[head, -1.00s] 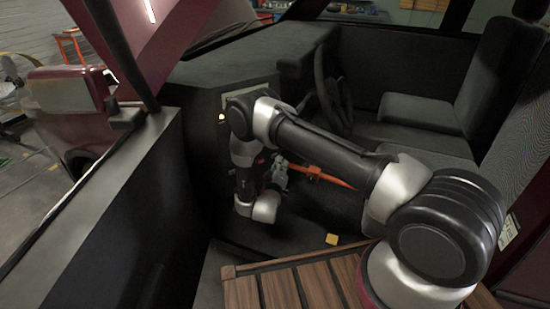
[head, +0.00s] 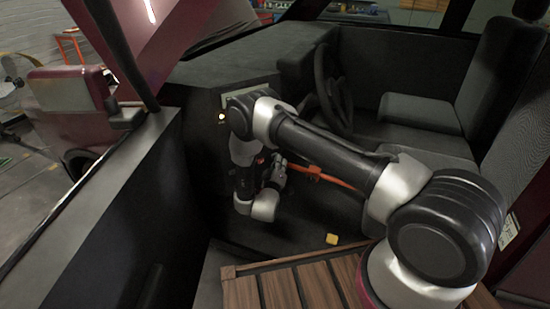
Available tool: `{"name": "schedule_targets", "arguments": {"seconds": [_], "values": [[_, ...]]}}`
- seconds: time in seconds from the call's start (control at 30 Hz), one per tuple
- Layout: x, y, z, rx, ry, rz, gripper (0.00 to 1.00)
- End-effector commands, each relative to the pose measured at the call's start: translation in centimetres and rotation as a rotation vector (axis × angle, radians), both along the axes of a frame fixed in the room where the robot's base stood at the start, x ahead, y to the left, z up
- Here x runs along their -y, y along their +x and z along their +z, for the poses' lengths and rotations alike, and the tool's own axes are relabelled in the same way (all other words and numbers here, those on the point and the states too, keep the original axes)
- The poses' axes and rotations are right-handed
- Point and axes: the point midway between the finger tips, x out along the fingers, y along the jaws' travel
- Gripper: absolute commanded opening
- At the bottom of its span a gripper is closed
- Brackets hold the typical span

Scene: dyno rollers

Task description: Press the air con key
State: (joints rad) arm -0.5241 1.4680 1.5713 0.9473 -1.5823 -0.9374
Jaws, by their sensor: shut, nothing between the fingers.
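A grey panel (head: 231,99) on the dark dashboard shows only at its upper left edge, behind my arm. A small lit yellow-white spot (head: 221,116) shows just left of my arm's elbow joint. I cannot make out the air con key; my arm covers most of the panel. My gripper (head: 270,166) is in the footwell area below the panel, small and partly hidden by my own wrist. It is shut and holds nothing that I can see.
An orange-red bar (head: 330,177) runs beside my gripper toward the seats. A small yellow block (head: 332,239) lies on the dark floor. The steering wheel (head: 335,90) and seats (head: 425,140) are to the right. A wooden slatted surface (head: 295,287) is in front.

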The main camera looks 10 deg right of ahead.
Motion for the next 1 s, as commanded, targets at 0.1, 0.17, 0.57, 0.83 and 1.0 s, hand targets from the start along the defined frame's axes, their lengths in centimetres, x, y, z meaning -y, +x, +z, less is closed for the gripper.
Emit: {"name": "schedule_targets", "arguments": {"seconds": [0.1, 0.17, 0.57, 0.83, 1.0], "values": [[0.2, -0.5, 0.0, -0.002, 0.000, 0.000, 0.00], [0.3, -0.7, 0.0, -0.002, -0.001, 0.000, 0.00], [0.6, -1.7, 0.0, -0.001, -0.001, -0.001, 0.00], [1.7, -4.5, -0.1, -0.003, -0.001, 0.000, 0.00], [2.3, -5.9, 0.0, -0.001, -0.001, 0.001, 0.00]]}}
